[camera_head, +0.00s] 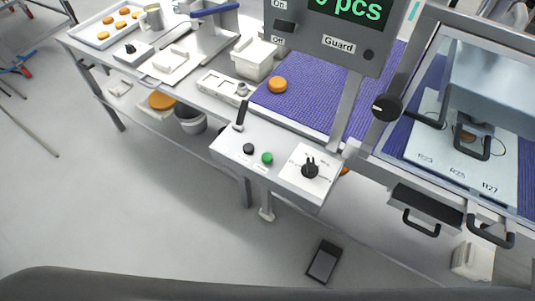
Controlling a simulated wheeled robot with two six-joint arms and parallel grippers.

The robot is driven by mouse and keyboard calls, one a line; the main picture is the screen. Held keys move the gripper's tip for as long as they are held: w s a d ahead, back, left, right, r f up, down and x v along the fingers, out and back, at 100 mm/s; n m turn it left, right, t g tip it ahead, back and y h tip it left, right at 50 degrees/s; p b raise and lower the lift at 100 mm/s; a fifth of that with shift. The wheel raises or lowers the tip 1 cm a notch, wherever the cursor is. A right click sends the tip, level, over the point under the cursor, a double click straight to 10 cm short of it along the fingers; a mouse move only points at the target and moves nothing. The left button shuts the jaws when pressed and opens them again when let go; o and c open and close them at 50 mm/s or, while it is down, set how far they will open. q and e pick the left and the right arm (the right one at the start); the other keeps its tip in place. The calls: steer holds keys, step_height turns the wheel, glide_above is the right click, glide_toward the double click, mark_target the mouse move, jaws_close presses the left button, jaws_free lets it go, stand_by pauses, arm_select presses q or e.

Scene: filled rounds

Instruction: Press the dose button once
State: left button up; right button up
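A white control panel (275,175) slopes at the front edge of the machine. On it are a black button (249,148), a green button (267,158) and a black knob (310,169) with printed marks around it. A black lever (240,114) sticks up at the panel's upper left corner. The labels by the buttons are too small to read, so I cannot tell which one is the dose button. Nothing touches either button. Neither of my grippers is in view.
A blue belt (310,105) carries one orange round (277,85). A grey display box (330,35) reads "0 pcs". A guarded press with plates marked R23, R25 and R27 (490,188) stands at right. A dark pedal (323,262) lies on the floor.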

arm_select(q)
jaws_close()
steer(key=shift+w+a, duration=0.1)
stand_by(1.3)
